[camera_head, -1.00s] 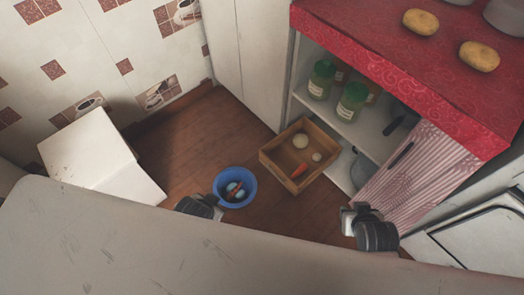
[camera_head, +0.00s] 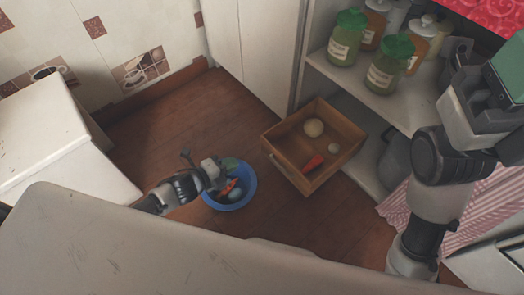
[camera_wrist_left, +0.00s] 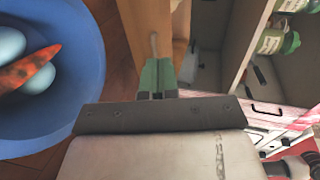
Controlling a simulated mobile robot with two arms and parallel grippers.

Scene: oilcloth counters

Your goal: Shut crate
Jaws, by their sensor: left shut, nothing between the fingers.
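The crate (camera_head: 355,155) is an open wooden box low beside the shelf unit, with a handle (camera_head: 278,163) on its near-left face. In it lie a pale round thing (camera_head: 314,128), a smaller pale one (camera_head: 334,147) and an orange carrot-like thing (camera_head: 312,163). My left gripper (camera_head: 231,163) is shut and empty over the blue bowl's far rim, left of the crate. In the left wrist view its green fingertips (camera_wrist_left: 157,76) point at the crate's wooden face (camera_wrist_left: 145,22) and handle (camera_wrist_left: 154,45); contact cannot be told. My right gripper (camera_head: 506,68) is raised at right, partly cut off.
The blue bowl (camera_head: 248,192) holds pale blue ovals and an orange thing. Jars (camera_head: 347,40) stand on the shelf (camera_head: 330,68) above the crate. A striped curtain (camera_head: 475,215) hangs at right. A white box (camera_head: 60,140) stands left. Brown floor behind the bowl is clear.

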